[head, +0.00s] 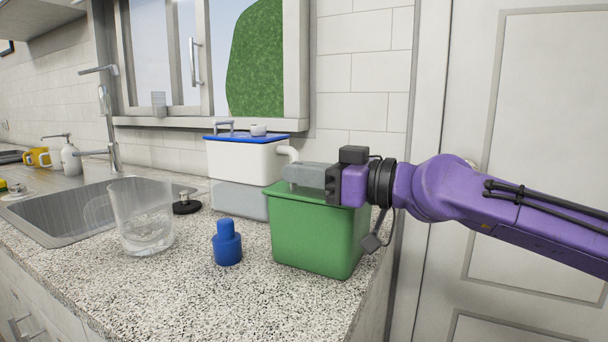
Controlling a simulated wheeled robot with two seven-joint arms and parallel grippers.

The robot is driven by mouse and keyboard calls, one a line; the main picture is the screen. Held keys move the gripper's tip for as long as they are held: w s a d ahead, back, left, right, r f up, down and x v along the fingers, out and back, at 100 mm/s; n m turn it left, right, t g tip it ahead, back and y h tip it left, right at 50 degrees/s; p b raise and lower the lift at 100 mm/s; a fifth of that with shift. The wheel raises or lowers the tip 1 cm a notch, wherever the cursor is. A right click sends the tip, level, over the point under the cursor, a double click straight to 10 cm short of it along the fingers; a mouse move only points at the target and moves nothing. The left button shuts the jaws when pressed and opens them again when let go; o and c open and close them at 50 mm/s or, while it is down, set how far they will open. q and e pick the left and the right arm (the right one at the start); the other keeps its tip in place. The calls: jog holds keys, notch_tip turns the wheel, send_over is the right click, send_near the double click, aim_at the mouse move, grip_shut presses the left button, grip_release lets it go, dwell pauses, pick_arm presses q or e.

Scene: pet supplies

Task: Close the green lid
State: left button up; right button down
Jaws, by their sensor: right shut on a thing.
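The green container (318,240) stands upright at the right end of the speckled counter. My right gripper (290,176) reaches in from the right, its grey fingers lying level over the container's top. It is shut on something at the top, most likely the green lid. The fingers and wrist cover much of the top, so the lid's outline and angle cannot be made out. My left gripper is not in view.
A blue bottle-shaped object (227,244) stands just left of the green container. A clear glass (142,222) stands farther left, near the sink (75,216). Behind is a white box with a blue rim (245,160) above a grey base (240,199). The front counter is clear.

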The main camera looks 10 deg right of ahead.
jog(key=shift+f, duration=0.15)
jog(key=c, duration=1.1)
grip_release()
jog(key=v, duration=1)
jog(key=shift+s+d, duration=0.2)
